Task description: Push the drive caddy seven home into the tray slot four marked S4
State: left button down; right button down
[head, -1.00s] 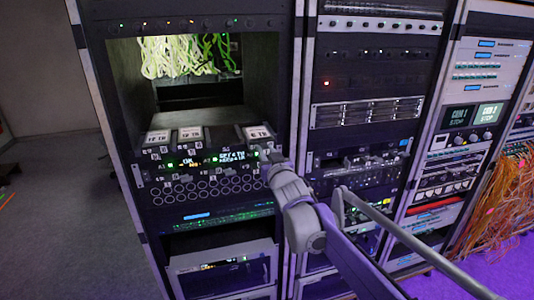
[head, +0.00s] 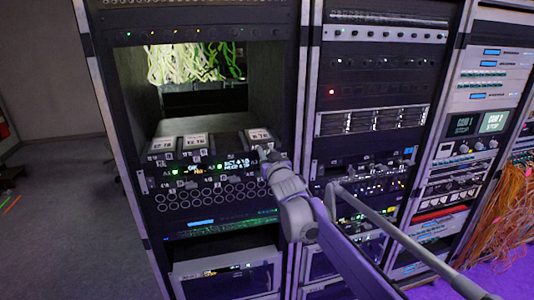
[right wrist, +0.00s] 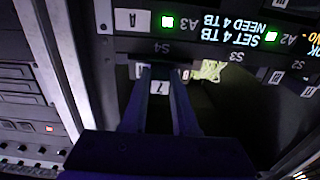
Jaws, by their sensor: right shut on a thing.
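Drive caddy seven (right wrist: 160,87), a dark block with a white "7" tag, is between the fingers of my right gripper (right wrist: 160,75), which is shut on it. It is in line with the slot marked S4 (right wrist: 162,47) in the right wrist view, which is upside down. In the head view the caddy's white-labelled top (head: 259,137) shows at the right end of the tray (head: 215,172), with my right gripper (head: 270,166) at its front. How deep it sits is hard to tell. My left gripper is not in view.
Two other caddies with white labels (head: 162,145) (head: 195,141) stand in the left of the tray, with a gap before the right one. Green and white cables (head: 185,64) hang behind. A neighbouring rack (head: 372,118) stands close on the right.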

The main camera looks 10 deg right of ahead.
jog(key=shift+w, duration=0.1)
dwell(0.3)
jog(key=shift+w, duration=0.55)
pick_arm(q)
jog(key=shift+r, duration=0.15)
pick_arm(e)
jog(key=c, duration=0.6)
grip_release()
pick_arm(q)
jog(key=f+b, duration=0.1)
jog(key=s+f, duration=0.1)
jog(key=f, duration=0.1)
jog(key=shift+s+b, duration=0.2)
jog(key=shift+b, duration=0.15)
pick_arm(e)
jog(key=s, duration=1)
jog(key=shift+s+d, duration=0.15)
jog(key=shift+s, duration=0.25)
jog(key=s+f+g, duration=0.6)
jog(key=s+f, duration=0.8)
jog(key=s, duration=0.4)
jog(key=s+f+g, duration=0.6)
jog(key=s+f, duration=0.9)
jog(key=s, duration=0.4)
jog(key=shift+d+f+h, duration=0.2)
jog(key=shift+h, duration=0.1)
